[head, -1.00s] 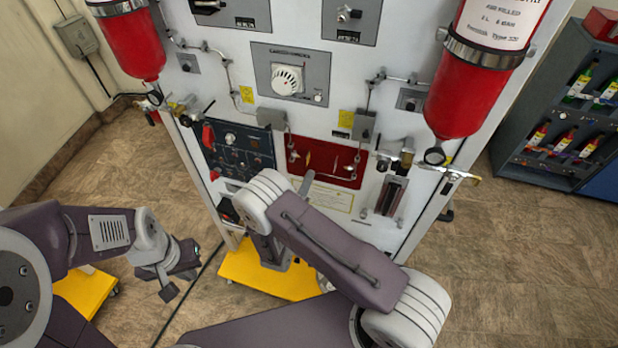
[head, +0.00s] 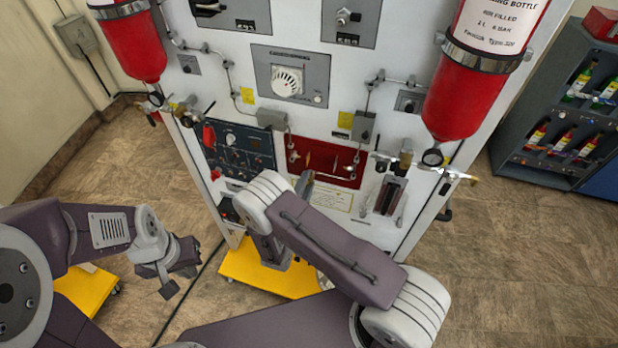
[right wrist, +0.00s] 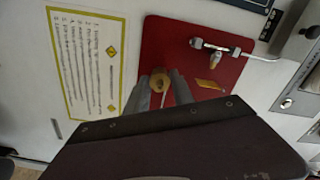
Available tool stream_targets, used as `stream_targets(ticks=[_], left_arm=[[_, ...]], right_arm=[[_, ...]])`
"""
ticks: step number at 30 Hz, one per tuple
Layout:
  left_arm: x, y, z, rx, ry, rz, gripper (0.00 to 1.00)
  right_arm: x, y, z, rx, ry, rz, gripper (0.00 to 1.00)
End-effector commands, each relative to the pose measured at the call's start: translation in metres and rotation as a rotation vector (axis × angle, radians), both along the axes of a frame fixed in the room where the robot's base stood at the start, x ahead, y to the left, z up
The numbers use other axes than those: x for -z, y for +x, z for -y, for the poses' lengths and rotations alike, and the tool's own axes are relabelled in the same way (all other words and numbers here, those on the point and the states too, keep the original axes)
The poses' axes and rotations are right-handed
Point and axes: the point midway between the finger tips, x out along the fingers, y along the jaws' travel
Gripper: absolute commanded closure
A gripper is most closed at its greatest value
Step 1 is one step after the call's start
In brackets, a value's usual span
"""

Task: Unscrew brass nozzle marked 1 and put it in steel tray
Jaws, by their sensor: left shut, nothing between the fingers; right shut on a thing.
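A brass nozzle (right wrist: 157,85), round with a dark hole in its end, sits between the fingers of my right gripper (right wrist: 160,92) in the right wrist view. The gripper is shut on it in front of the red panel (right wrist: 178,42). I cannot tell whether the nozzle still touches the panel, and no number on it is readable. In the head view my right gripper (head: 304,183) is at the lower edge of the red panel, partly hidden by my arm. My left gripper (head: 183,262) is shut and empty, low at the left. I cannot make out the steel tray.
A pipe fitting (right wrist: 215,50) with a small tip and an orange-yellow mark (right wrist: 208,83) are on the panel beside the nozzle. A printed instruction sheet (right wrist: 87,62) is next to it. Red bottles (head: 470,90) flank the board. A yellow base (head: 270,275) stands below.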

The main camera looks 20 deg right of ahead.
Motion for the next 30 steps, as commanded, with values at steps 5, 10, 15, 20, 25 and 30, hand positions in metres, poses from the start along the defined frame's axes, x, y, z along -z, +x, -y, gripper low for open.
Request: stream_targets(ticks=[5,10,15,20,25,30], left_arm=[[-0.0014,0.0,0.0,0.0,0.0,0.0,1.0],[-0.0018,0.0,0.0,0.0,0.0,0.0,1.0],[-0.005,0.0,0.0,0.0,0.0,0.0,1.0],[-0.0046,0.0,0.0,0.0,0.0,0.0,1.0],[-0.0051,0.0,0.0,0.0,0.0,0.0,1.0],[-0.0056,0.0,0.0,0.0,0.0,0.0,1.0]], right_arm=[[-0.0014,0.0004,-0.0006,-0.001,-0.074,-0.045,1.0],[-0.0016,0.0005,-0.0007,-0.001,-0.085,-0.053,1.0],[-0.0021,0.0005,-0.0009,-0.001,-0.281,-0.185,1.0],[-0.0014,0.0006,-0.001,-0.001,-0.321,-0.212,1.0],[-0.0017,0.0006,-0.001,-0.001,-0.338,-0.223,1.0],[-0.0014,0.0006,-0.0012,-0.001,-0.403,-0.268,1.0]])
